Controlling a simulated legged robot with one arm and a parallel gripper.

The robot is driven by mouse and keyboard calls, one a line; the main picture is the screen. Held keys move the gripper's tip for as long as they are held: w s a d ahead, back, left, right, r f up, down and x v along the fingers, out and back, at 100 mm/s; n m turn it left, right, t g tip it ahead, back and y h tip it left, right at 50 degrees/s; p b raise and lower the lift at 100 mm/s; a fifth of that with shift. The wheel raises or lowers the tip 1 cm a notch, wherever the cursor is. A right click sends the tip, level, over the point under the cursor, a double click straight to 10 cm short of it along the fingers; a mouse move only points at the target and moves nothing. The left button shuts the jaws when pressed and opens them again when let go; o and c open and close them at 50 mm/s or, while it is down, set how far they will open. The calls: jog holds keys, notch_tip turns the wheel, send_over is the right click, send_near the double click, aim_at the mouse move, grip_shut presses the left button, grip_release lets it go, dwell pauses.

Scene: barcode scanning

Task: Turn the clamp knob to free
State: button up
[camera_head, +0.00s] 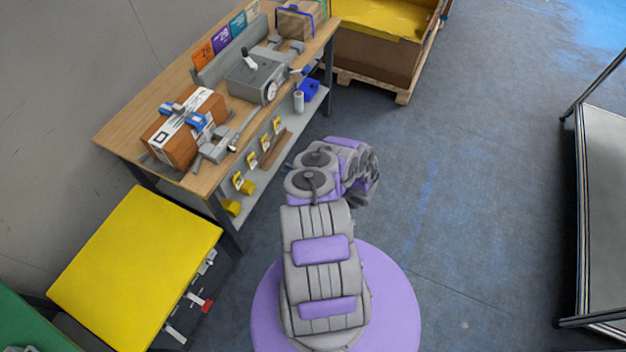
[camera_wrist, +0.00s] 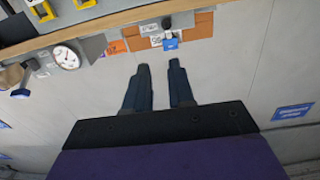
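A grey fixture (camera_head: 258,78) with a round dial gauge (camera_head: 271,92) and a dark-topped lever or knob (camera_head: 250,62) stands on the wooden workbench. A cardboard box (camera_head: 172,142) with white labels sits at its near end, with blue-ended clamp parts (camera_head: 197,121) on it and grey clamp parts (camera_head: 214,148) beside it. I cannot tell for sure which part is the clamp knob. In the wrist view the gauge (camera_wrist: 67,57) is at upper left and a blue part (camera_wrist: 170,44) shows at the box. My gripper (camera_wrist: 157,66) is open and empty, its dark fingers apart, touching nothing visible.
The workbench (camera_head: 120,134) has a lower shelf with yellow-tagged items. A second box (camera_head: 296,22) sits at its far end. A yellow-topped stand (camera_head: 140,262) is at lower left. A pallet crate (camera_head: 372,58) stands at the back. Floor (camera_head: 470,190) to the right is clear.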

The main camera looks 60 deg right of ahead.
jog(key=s+d+b, duration=0.1)
jog(key=s+b, duration=0.1)
jog(key=s, duration=1.3)
jog(key=shift+s, duration=0.35)
